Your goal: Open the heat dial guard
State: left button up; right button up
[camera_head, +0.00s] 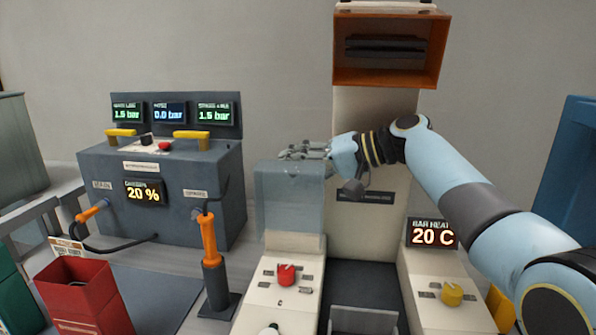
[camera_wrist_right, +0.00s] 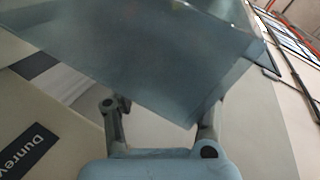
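The guard (camera_head: 290,205) is a translucent blue-grey panel. It stands raised at the back of the left console, behind and above a red dial (camera_head: 287,275), which is uncovered. My right gripper (camera_head: 305,151) is at the guard's top edge. In the right wrist view the guard (camera_wrist_right: 160,60) fills the upper middle, in front of the gripper (camera_wrist_right: 160,115). The fingers are apart, and the panel partly hides one of them. I cannot tell whether they touch it. My left gripper is not in view.
A yellow dial (camera_head: 452,293) sits on the right console below a "BAR HEAT" display (camera_head: 432,234) reading 20 C. An orange box (camera_head: 388,75) is mounted above my right forearm. A grey pump unit (camera_head: 165,190), an orange-handled lever (camera_head: 209,245) and a red bin (camera_head: 85,295) stand left.

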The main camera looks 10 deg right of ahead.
jog(key=v, duration=1.2)
